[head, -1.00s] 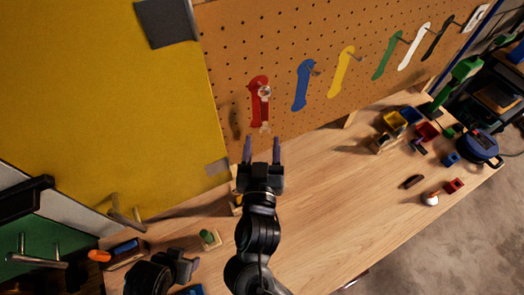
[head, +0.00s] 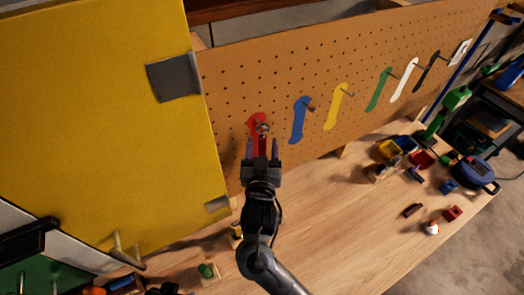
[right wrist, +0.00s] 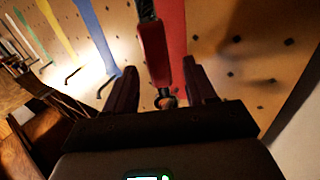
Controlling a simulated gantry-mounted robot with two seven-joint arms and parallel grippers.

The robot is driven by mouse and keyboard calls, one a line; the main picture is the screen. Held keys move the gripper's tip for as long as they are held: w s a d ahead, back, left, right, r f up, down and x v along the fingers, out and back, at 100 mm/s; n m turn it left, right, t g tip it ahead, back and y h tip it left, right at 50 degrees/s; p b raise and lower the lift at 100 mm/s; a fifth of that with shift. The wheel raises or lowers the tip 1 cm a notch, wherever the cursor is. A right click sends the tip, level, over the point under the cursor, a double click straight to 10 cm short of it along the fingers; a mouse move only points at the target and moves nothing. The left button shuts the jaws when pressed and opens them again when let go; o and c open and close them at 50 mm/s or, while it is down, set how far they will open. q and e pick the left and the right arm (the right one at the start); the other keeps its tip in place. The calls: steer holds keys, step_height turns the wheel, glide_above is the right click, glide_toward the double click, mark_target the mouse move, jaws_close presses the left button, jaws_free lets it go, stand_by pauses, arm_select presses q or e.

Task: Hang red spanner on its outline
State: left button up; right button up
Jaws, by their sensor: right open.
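The red outline (head: 256,120) is at the left end of the pegboard's row of tool outlines. The red spanner hangs in front of it, and its shiny ring (head: 263,128) shows near the peg. In the right wrist view the spanner's red handle (right wrist: 156,60) hangs over the red outline (right wrist: 174,30). My right gripper (head: 262,148) is open, with its fingers on either side of the spanner's lower part; it also shows in the right wrist view (right wrist: 160,75). The gripper hides the spanner's lower part in the head view. Only a dark sliver of my left gripper (head: 165,289) shows at the bottom edge.
The pegboard (head: 225,90) holds blue, yellow, green, white and black outlines with pegs to the right. A yellow panel (head: 90,110) stands close on the left. The workbench (head: 330,220) is clear in the middle. Small bins (head: 390,150) and loose parts lie at the right.

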steer(key=shift+c, duration=0.6)
jaws_close()
steer(key=shift+o, duration=0.6)
jaws_free()
steer(key=shift+s, duration=0.1)
